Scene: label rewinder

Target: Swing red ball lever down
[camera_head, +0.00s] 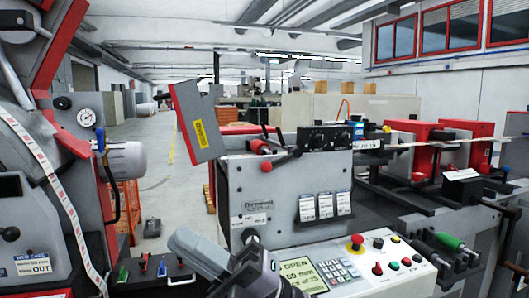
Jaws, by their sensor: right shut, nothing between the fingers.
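A red rounded knob (260,147) sits on the upper front of the grey machine cabinet (280,185). A dark lever arm runs from near it to the right, with a dark end. I take this for the red ball lever, though it is small. My right gripper (254,262) is low in the middle of the view, in front of the cabinet and well below the red knob, apart from it. It is shut and empty; its fingertips are hard to make out. My left gripper is not in view.
A sloped control panel (345,265) with a display, buttons and a red emergency knob (355,242) lies to the right of my gripper. A tilted grey plate with red edges (199,125) stands out at the cabinet's upper left. Another machine with a printed strip (50,175) fills the left side.

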